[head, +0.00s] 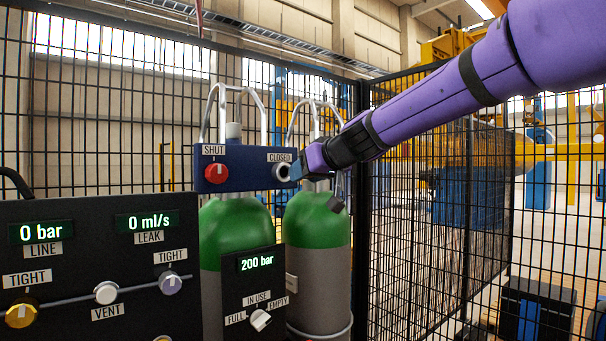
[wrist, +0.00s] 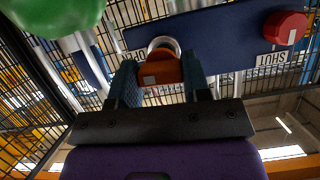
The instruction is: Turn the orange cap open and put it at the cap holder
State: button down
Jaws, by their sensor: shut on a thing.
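The orange cap (wrist: 162,70) shows in the wrist view between the two fingers of my gripper (wrist: 160,78), which is shut on it. The cap lies against or just in front of a grey round fitting (wrist: 163,44) on the blue panel; I cannot tell whether they are still joined. The cap is hidden there. I cannot make out the cap holder in either view.
A red knob (head: 216,172) marked SHUT is on the panel's left. Green-topped cylinders (head: 235,228) stand below. A black console (head: 92,262) with knobs is at the lower left, and a 200 bar gauge box (head: 255,292) stands beside it. Mesh fencing (head: 430,240) is behind.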

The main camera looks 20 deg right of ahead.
jog(key=shift+s+d, duration=0.3)
jog(key=shift+s, duration=0.55)
jog(key=shift+s+d, duration=0.25)
jog(key=shift+s, duration=0.6)
jog(key=shift+w+a, duration=0.3)
jog(key=shift+w, duration=0.6)
jog(key=shift+w+a, duration=0.3)
jog(key=shift+w, duration=0.65)
jog(key=shift+w+a, duration=0.3)
jog(key=shift+w, duration=0.6)
